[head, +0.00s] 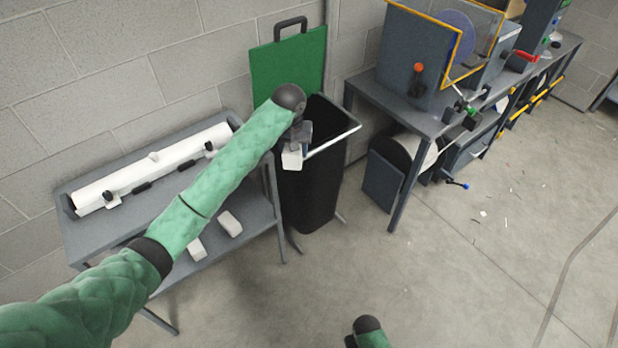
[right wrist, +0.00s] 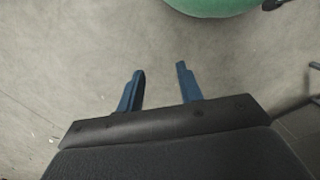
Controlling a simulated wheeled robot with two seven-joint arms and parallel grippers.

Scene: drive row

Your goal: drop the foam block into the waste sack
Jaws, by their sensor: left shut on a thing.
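My left gripper (head: 299,140) is shut on a small whitish block, the foam block (head: 291,157). It holds the block by the front left part of the waste sack's rim; I cannot tell whether the block is over the opening or just outside it. The waste sack (head: 316,195) is black and hangs upright in a frame with a pale rim and a raised green lid behind. My left arm hides part of the opening. My right gripper (right wrist: 161,82) is open and empty over bare floor in the right wrist view.
A grey bench (head: 90,232) left of the sack carries a long white bar (head: 150,168). Two pale blocks (head: 230,223) lie on its lower shelf. A machine table (head: 408,112) stands right of the sack.

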